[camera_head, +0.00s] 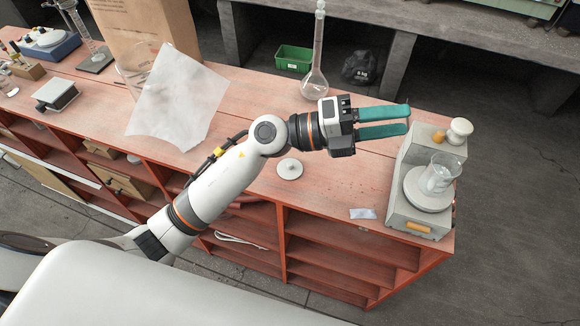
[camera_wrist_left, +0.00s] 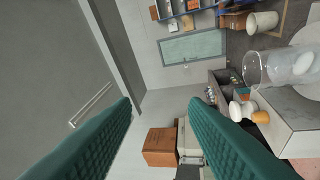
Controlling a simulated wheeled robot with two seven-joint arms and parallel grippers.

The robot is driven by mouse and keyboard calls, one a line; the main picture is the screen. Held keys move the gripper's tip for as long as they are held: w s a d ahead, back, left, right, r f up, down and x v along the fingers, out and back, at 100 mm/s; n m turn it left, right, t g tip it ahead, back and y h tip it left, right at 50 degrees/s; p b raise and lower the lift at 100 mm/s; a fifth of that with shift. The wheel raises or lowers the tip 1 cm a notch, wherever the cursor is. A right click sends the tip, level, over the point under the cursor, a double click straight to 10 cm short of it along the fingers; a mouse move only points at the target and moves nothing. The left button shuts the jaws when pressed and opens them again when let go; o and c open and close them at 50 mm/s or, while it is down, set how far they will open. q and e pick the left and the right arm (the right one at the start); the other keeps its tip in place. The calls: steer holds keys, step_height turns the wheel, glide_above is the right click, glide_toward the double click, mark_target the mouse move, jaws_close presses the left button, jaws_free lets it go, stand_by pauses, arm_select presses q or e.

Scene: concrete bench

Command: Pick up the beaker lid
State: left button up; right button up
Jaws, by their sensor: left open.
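A small white round lid with a raised knob (camera_head: 290,168) lies on the red-topped bench, below my left forearm in the head view. A clear glass beaker (camera_head: 441,172) stands on the round plate of a grey stirrer device (camera_head: 418,217) at the bench's right end. It also shows in the left wrist view as a clear beaker (camera_wrist_left: 283,68). My left gripper (camera_head: 408,120) is open, its teal fingers apart and empty, above the bench and left of the device. The lid is well behind and below the fingers. The lid does not show in the wrist view.
A tall clear flask (camera_head: 315,75) stands behind my left wrist. A paper bag (camera_head: 140,30) and a translucent sheet (camera_head: 178,97) are at the left. A small pale packet (camera_head: 363,213) lies near the front edge. The bench (camera_head: 330,190) is clear around the lid.

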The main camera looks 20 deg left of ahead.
arm_select(q)
step_height(320, 180, down, 4)
steer(key=d+m+g+y, duration=0.1)
steer(key=m+g+y, duration=0.2)
steer(key=m+g, duration=0.1)
steer(key=g+y+p, duration=0.1)
steer(key=y+p, duration=0.1)
steer(key=y, duration=1.5)
glide_above(289, 164)
step_height(289, 164, down, 16)
steer(key=shift+r, duration=0.25)
step_height(289, 164, down, 5)
steer(key=shift+r+p, duration=0.1)
steer(key=shift+p, duration=1.05)
steer(key=shift+f, duration=0.55)
jaws_close()
